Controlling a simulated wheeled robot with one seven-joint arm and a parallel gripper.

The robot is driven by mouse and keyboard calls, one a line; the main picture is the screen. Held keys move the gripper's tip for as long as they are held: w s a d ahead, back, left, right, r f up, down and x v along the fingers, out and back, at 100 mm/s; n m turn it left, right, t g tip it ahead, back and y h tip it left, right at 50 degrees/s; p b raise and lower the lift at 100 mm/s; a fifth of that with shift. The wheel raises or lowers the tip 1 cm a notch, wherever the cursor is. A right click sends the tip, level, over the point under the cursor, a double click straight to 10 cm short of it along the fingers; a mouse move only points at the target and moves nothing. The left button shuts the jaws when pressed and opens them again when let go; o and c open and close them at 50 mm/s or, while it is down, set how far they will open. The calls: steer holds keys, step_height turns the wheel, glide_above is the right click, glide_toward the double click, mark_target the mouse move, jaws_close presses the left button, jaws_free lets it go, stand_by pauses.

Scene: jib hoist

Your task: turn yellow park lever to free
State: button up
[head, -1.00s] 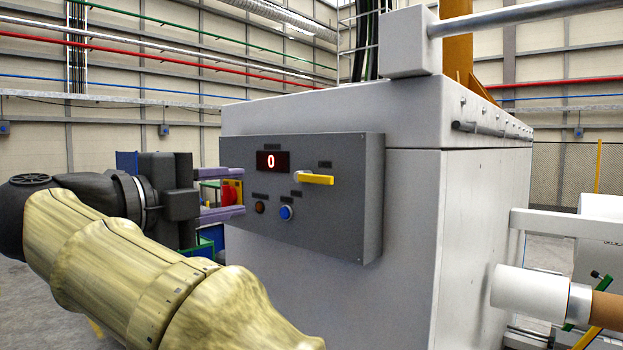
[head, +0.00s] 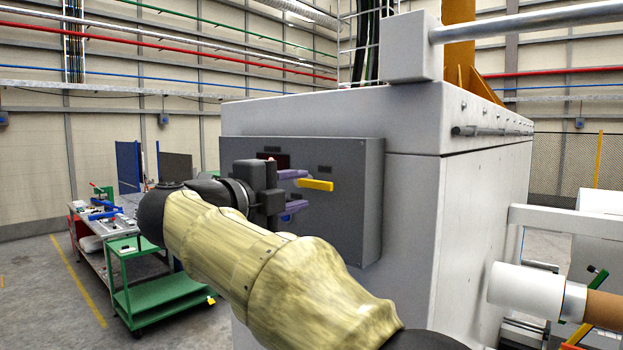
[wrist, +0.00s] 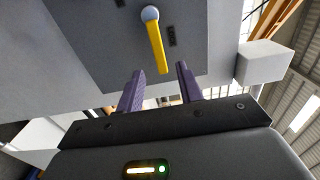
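The yellow park lever (head: 316,185) sits on the grey control panel (head: 352,200) and points right in the head view, roughly level. My gripper covers its pivot end there. In the wrist view the lever (wrist: 157,45) runs down from a round pale pivot, its free end in line with the gap between my fingertips. My gripper (head: 300,191) is open, its purple fingers in front of the panel. In the wrist view my gripper (wrist: 160,72) has a finger on either side of the lever's line, with no visible contact. The panel's display and buttons are mostly hidden.
The panel is fixed to a large white machine cabinet (head: 480,230). A grey bar (head: 520,22) crosses above it. A green cart (head: 150,290) and a cluttered workbench (head: 95,225) stand at left. A white roll (head: 525,288) juts out at right.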

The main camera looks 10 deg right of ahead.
mark_target(319, 186)
steer(key=p+x, duration=0.1)
steer(key=x, duration=0.3)
steer(key=shift+w+d, duration=0.2)
steer(key=shift+d, duration=0.05)
jaws_close()
